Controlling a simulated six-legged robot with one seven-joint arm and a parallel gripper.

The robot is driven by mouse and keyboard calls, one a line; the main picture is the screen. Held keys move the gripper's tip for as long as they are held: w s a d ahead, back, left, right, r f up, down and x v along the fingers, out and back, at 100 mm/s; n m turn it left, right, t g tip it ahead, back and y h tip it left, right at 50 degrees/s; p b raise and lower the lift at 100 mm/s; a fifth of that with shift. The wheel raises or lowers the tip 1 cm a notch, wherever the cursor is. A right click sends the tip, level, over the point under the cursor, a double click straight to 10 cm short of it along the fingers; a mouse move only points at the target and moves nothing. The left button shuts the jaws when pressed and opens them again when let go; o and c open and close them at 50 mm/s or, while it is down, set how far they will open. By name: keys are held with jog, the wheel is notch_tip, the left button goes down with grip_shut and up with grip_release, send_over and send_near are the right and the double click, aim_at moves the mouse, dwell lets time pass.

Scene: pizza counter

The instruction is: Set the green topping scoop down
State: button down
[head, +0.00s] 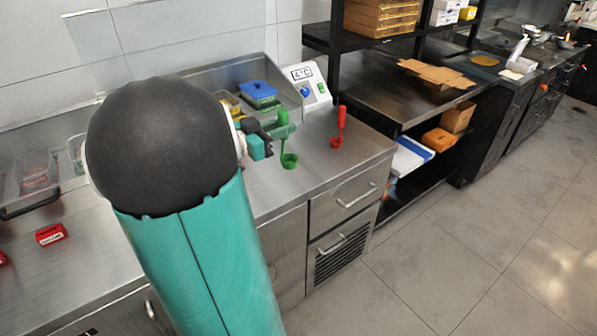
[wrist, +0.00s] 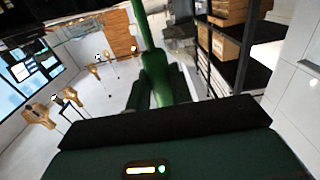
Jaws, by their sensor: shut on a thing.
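The green topping scoop (head: 289,160) shows in the head view over the right part of the steel counter (head: 320,170). Its handle stands upright and its round bowl is at the bottom. My gripper (head: 281,131) is shut on the handle from the left. I cannot tell whether the bowl touches the counter. In the wrist view the green scoop (wrist: 152,62) stands between the two dark fingers of my gripper (wrist: 158,92); its bowl is hidden there.
A red scoop (head: 339,128) stands to the right of the green one. Behind are a blue-lidded container (head: 258,92) and a 4°C control panel (head: 306,84). A red label block (head: 50,234) lies at left. The counter's front right is clear, with its edge near.

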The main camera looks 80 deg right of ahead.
jog(key=shift+s+f, duration=0.1)
jog(key=shift+s, duration=0.05)
jog(key=w+d+f, duration=0.3)
jog(key=d+f, duration=1)
jog(key=shift+w, duration=0.2)
jog(key=shift+d+f, duration=0.1)
jog(key=c, duration=1.3)
grip_release()
jog(key=shift+o, duration=0.2)
